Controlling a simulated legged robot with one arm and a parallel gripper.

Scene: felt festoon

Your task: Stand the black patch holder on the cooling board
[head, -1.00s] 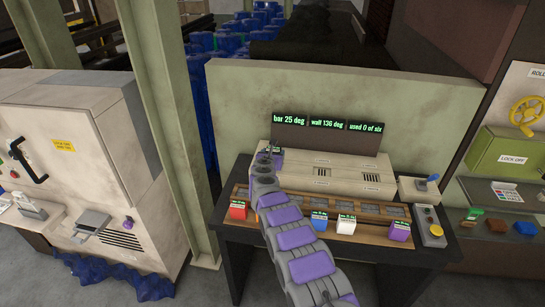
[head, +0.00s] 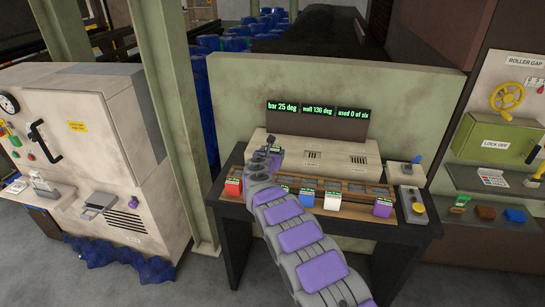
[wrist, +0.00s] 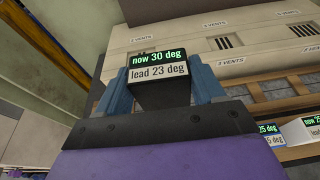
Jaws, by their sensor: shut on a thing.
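The black patch holder (wrist: 163,84) is held between the two blue-grey fingers of my gripper (wrist: 162,88) in the wrist view. Its labels read "now 30 deg" and "lead 23 deg". In the head view my gripper (head: 268,157) is raised by the left end of the vented cream unit, above the left part of the board. The wooden cooling board (head: 357,207) lies along the table's front. A red holder (head: 233,187), a blue one (head: 306,198), a white one (head: 332,200) and a purple one (head: 383,207) stand on it. My arm hides part of the board.
The cream vented unit (head: 330,155) stands behind the board. A button box (head: 412,205) and a blue-handled lever (head: 404,172) are at the right. A green post (head: 180,130) rises left of the table. Displays read bar 25 deg, wall 136 deg.

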